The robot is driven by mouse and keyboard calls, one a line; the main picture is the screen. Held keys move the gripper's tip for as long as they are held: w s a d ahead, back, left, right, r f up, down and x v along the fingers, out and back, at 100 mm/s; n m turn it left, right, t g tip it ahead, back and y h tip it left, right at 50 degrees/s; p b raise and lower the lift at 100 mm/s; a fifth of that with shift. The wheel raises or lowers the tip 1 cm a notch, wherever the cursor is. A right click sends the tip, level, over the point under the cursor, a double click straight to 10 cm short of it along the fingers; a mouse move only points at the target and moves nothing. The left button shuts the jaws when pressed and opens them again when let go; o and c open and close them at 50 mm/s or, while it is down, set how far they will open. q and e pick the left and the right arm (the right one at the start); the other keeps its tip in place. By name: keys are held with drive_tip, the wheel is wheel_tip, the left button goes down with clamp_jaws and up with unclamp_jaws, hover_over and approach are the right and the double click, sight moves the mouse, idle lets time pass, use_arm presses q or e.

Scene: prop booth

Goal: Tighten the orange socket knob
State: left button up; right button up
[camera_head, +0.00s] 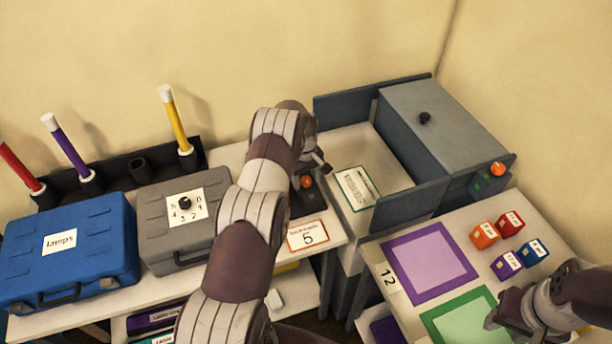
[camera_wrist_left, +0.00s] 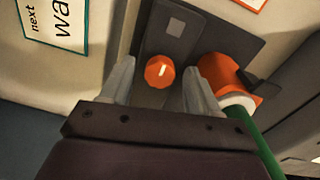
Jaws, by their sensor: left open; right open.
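An orange round knob (camera_wrist_left: 160,71) with a white mark sits on a dark panel (camera_wrist_left: 178,22) in the left wrist view. An orange socket (camera_wrist_left: 222,74) with a white ring and a green rod is beside it. In the head view an orange knob (camera_head: 306,182) shows on a dark base, partly behind my left arm. My left gripper (camera_wrist_left: 159,80) is open, with its fingers either side of the knob in the picture; contact cannot be told. It is mostly hidden in the head view. My right gripper (camera_head: 503,312) is open over the green mat's edge.
A blue case (camera_head: 100,235) and grey case (camera_head: 160,225) stand at left, before a dark rack (camera_head: 115,168) of coloured rods. A grey cabinet (camera_head: 440,110) is at back right. Several cubes (camera_head: 484,235) lie by a purple mat (camera_head: 455,251) and green mat (camera_head: 468,303).

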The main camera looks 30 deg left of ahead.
use_arm(q)
drive_tip(key=c, duration=1)
drive_tip(key=shift+c, duration=0.2)
